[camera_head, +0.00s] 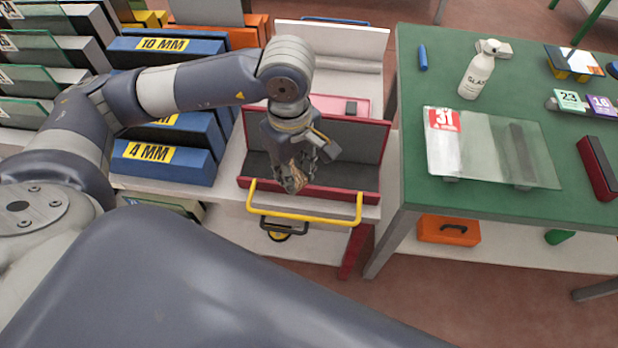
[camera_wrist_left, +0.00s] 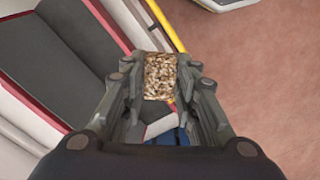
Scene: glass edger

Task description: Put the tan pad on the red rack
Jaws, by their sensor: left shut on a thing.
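The tan pad (camera_wrist_left: 160,76) has a speckled, cork-like face and sits between the fingertips of my left gripper (camera_wrist_left: 160,85) in the left wrist view. In the head view my left gripper (camera_head: 293,178) points down at the front part of the red rack (camera_head: 355,137), with the pad mostly hidden by the fingers. My right gripper is not in view.
A yellow handle bar (camera_head: 305,213) runs along the rack's front. Blue racks (camera_head: 160,165) stand to the left. To the right, a green table (camera_head: 405,185) holds a glass sheet (camera_head: 490,150) and a white bottle (camera_head: 479,70). The rack's right half is clear.

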